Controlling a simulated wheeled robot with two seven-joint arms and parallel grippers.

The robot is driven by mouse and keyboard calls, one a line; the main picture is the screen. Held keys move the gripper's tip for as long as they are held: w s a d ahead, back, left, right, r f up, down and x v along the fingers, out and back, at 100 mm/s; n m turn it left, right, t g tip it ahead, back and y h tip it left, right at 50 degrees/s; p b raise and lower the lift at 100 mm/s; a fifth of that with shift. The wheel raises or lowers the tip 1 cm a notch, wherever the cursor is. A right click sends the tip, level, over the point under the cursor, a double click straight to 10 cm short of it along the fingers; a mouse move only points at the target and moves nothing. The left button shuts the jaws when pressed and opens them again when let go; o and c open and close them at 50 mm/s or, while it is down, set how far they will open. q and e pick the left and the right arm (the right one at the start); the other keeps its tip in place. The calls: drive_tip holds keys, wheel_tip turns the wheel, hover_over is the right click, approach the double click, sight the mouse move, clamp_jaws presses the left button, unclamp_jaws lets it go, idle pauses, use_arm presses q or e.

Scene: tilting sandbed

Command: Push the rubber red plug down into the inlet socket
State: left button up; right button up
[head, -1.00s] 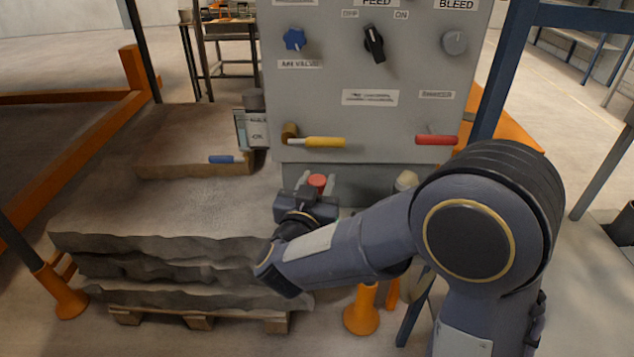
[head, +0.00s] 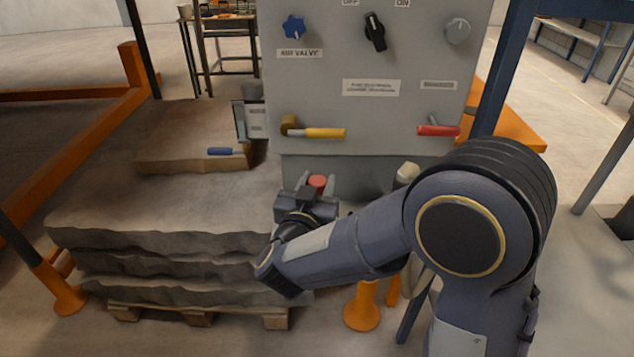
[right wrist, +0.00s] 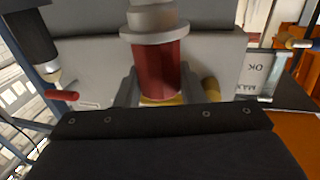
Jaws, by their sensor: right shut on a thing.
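The red plug (head: 318,182) shows as a small red top between the fingers of my right gripper (head: 317,184), low in front of the grey panel. In the right wrist view, where the sign lettering is upside down, the red plug (right wrist: 156,70) stands between the two grey fingers. My right gripper (right wrist: 157,88) is shut on it. A pale stepped round piece (right wrist: 152,20) adjoins the plug's end at the top of that view; it may be the inlet socket. I cannot tell how deep the plug sits. My left gripper is not in view.
The grey panel (head: 370,110) carries a yellow-handled lever (head: 322,133), a red-handled lever (head: 438,131) and several knobs. Rough stone-like slabs (head: 160,215) on a pallet lie to the left. A pale capped post (head: 407,173) stands close beside my right forearm.

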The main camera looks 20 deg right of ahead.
drive_tip(key=shift+f+b, duration=0.75)
drive_tip(key=shift+f, duration=0.35)
drive_tip(key=o, duration=1.2)
drive_tip(key=v, duration=0.8)
